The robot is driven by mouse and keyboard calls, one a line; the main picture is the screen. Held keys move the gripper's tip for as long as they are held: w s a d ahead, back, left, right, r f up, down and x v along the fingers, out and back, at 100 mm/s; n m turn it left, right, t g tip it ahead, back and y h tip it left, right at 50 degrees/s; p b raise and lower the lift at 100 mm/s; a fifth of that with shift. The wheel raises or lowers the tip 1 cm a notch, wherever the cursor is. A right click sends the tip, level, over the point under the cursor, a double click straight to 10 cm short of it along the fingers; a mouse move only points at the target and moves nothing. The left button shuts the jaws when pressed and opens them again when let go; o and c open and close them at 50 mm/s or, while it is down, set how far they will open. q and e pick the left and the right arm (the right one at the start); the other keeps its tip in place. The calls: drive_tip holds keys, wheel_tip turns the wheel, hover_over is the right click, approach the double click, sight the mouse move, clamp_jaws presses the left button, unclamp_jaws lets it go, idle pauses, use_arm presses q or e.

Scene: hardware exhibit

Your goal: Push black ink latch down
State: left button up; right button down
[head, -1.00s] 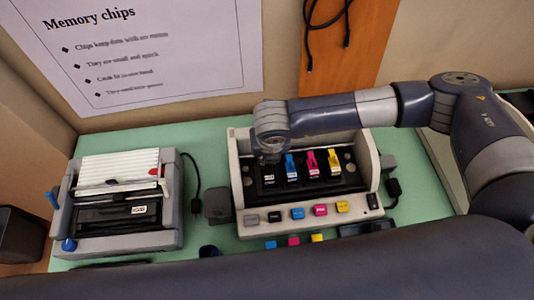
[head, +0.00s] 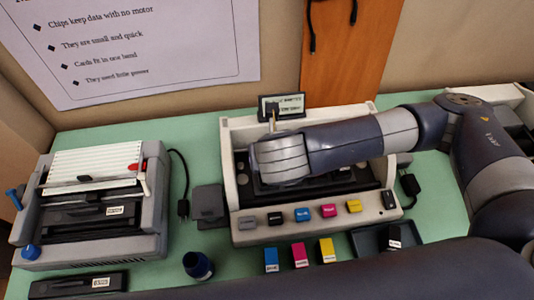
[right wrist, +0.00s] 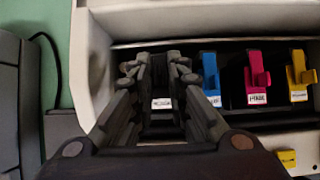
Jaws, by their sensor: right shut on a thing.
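The ink unit is a pale grey housing (head: 228,130) with a dark bay. In the right wrist view the black ink latch (right wrist: 162,103), with a white label, stands at the left end of the bay. My right gripper (right wrist: 160,68) is around it, one finger on each side, and shut on it. Blue (right wrist: 210,75), magenta (right wrist: 257,78) and yellow (right wrist: 299,77) latches stand to its right. In the head view my right wrist hides the latches and the fingertips. My left gripper is not in view.
A grey machine with a white ribbed top (head: 95,165) stands at the left. A small dark bottle (head: 198,265) and loose blue, magenta and yellow blocks (head: 299,255) lie in front. A small screen (head: 281,106) rises at the back. A dark tray (head: 370,242) is at front right.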

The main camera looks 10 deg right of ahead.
idle(0.3)
drive_tip(key=c, duration=1.8)
unclamp_jaws()
drive_tip(key=v, duration=0.7)
drive_tip(key=shift+s+r, duration=0.2)
drive_tip(key=shift+s, duration=0.05)
